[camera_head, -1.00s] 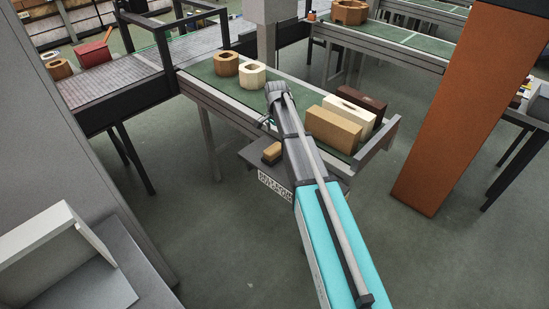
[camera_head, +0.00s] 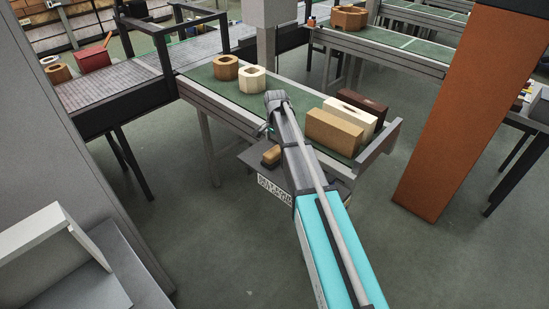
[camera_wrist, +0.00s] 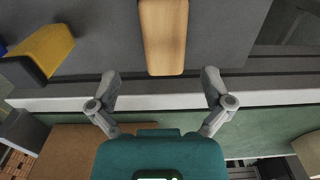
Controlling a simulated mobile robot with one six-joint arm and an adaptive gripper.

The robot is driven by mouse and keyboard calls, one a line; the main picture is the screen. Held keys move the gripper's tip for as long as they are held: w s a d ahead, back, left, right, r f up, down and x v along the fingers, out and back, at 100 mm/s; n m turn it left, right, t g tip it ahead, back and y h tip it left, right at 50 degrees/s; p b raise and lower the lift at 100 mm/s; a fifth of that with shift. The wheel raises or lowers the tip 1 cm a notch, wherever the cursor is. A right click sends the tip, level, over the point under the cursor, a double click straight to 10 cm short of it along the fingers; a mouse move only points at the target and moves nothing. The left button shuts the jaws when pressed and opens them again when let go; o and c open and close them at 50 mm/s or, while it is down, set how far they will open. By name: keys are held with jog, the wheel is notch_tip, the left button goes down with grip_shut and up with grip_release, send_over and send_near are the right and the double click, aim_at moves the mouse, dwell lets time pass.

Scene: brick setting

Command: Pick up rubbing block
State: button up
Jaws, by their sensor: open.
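The rubbing block is likely the light-brown wooden block (camera_wrist: 163,36) lying on a grey shelf in the wrist view. It also shows in the head view as a small tan block (camera_head: 271,156), just left of my arm. My gripper (camera_wrist: 160,78) is open and empty, its two fingers spread wide. In the wrist view the block's near end appears close to the gap between the fingertips, and they do not touch it. The height between them is hard to tell. In the head view my arm hides most of the gripper and part of the shelf.
A yellow-and-black object (camera_wrist: 42,54) lies on the shelf beside the block. The green-topped conveyor (camera_head: 292,97) behind the shelf carries a tan brick (camera_head: 333,132), a cream block and hollow blocks. An orange pillar (camera_head: 452,110) stands at right.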

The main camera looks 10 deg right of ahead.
aim_at(274, 151)
jog(key=shift+w+a+f+b, duration=0.1)
jog(key=shift+a+f+b, duration=0.1)
jog(key=shift+f+b, duration=0.65)
jog(key=shift+a+f+b, duration=0.2)
jog(key=shift+f+b, duration=0.5)
jog(key=shift+f, duration=0.15)
jog(key=shift+f+b, duration=0.8)
jog(key=c, duration=1.3)
jog(key=shift+r, duration=0.2)
jog(key=shift+c, duration=0.2)
notch_tip(274, 151, up, 2)
jog(key=shift+r+p, duration=0.1)
jog(key=shift+p, duration=1.15)
jog(key=s+r+p, duration=1)
jog(key=s, duration=0.4)
jog(key=shift+d+r+p, duration=0.15)
jog(key=shift+r+p, duration=0.05)
jog(key=shift+p, duration=0.1)
